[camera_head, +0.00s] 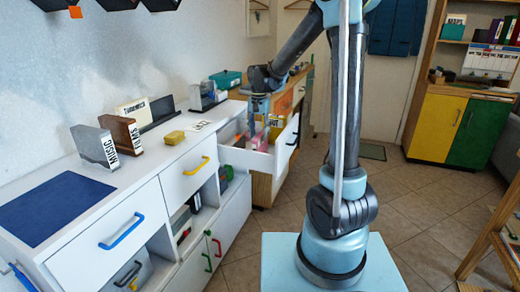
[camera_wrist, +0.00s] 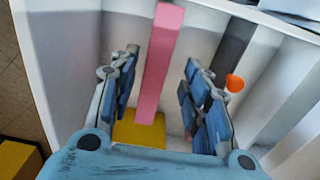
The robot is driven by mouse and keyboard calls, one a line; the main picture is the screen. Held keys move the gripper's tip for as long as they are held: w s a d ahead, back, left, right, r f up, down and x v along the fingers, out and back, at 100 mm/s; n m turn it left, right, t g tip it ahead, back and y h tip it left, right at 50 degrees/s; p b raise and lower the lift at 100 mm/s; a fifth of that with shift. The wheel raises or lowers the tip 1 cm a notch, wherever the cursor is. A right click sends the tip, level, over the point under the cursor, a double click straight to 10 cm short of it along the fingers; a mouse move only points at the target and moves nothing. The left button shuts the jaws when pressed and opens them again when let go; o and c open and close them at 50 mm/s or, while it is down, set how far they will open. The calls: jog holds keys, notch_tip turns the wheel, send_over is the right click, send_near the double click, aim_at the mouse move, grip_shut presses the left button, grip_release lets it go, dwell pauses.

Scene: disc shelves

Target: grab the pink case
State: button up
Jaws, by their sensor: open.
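The pink case (camera_wrist: 162,55) stands on edge in an open white drawer. In the wrist view it rises between the two fingers of my gripper (camera_wrist: 160,105), with a gap on each side. My gripper is open and points down into the drawer. In the head view the pink case (camera_head: 257,139) is small and partly hidden near my gripper (camera_head: 258,120). I cannot tell how deep the fingers reach beside it.
The drawer wall (camera_head: 240,158) surrounds the case. A yellow item (camera_wrist: 138,130) lies below it, and a dark grey case (camera_wrist: 234,50) and an orange round piece (camera_wrist: 234,83) are to the right. White dividers stand further right.

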aim_at(260, 143)
jog(key=shift+w+d+f, duration=0.1)
jog(key=shift+d+f, duration=0.1)
jog(key=shift+f, duration=0.95)
jog(key=shift+w+d+f, duration=0.1)
jog(key=shift+d+f, duration=0.05)
jog(key=shift+f, duration=1)
jog(key=shift+s+f, duration=0.1)
jog(key=shift+f, duration=0.6)
grip_shut()
